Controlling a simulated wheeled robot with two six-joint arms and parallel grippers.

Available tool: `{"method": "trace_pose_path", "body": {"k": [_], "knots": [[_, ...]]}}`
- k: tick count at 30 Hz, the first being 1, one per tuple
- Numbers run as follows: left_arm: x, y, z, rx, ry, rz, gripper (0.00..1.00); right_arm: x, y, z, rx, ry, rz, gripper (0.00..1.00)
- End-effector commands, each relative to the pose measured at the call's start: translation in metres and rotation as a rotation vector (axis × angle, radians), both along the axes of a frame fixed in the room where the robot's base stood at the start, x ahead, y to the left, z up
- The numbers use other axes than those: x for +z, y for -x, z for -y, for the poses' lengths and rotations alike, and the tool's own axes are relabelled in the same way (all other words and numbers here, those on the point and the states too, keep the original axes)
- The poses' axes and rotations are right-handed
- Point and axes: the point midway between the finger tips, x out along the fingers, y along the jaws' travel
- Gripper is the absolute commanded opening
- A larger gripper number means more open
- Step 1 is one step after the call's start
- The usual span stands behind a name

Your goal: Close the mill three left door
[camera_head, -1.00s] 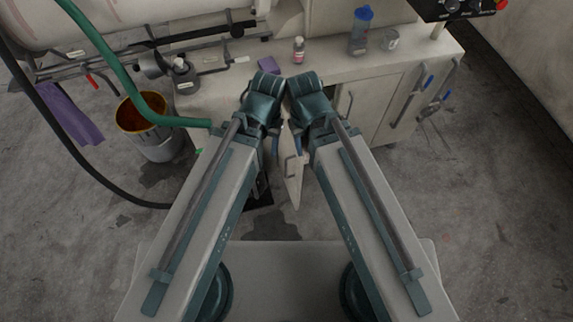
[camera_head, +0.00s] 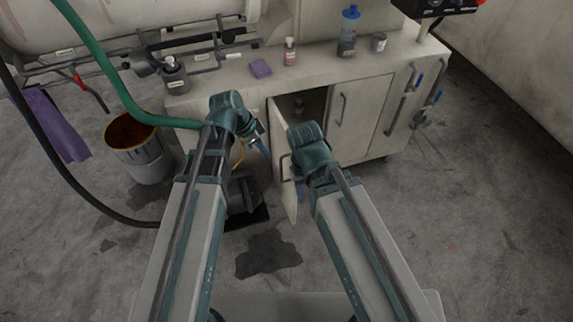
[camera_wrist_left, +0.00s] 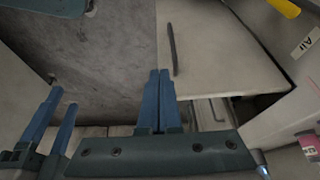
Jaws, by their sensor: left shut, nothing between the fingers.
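The pale door (camera_head: 283,150) of the left cupboard compartment stands open, swung out toward me from the bench front. Its dark bar handle (camera_head: 285,168) faces left. The open compartment (camera_head: 312,103) shows dark, with small items inside. My left gripper (camera_head: 262,147) is shut and empty, left of the door and apart from it. In the left wrist view its blue fingers lie together, with the door panel (camera_wrist_left: 215,50) and handle (camera_wrist_left: 172,50) beyond them. My right gripper is mostly hidden behind its wrist in the head view; its fingers (camera_wrist_left: 64,97) show apart in the left wrist view.
The bench top (camera_head: 220,80) carries a purple block (camera_head: 261,68), a pink-labelled bottle (camera_head: 290,52) and a blue-capped bottle (camera_head: 348,32). A bucket (camera_head: 140,150) and a green hose (camera_head: 95,55) are at left.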

Motion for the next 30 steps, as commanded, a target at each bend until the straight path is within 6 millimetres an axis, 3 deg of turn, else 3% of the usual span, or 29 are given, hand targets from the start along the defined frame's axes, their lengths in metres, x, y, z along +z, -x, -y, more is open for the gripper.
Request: {"method": "trace_pose_path", "body": {"k": [23,30], "knots": [[-0.100,-0.014,0.035,0.001,-0.001,-0.002,0.00,-0.100,0.000,0.000,0.000,0.000,0.000,0.50],[-0.092,-0.026,0.064,0.000,-0.002,-0.002,0.00,-0.092,0.000,0.000,0.000,0.000,0.000,0.50]]}}
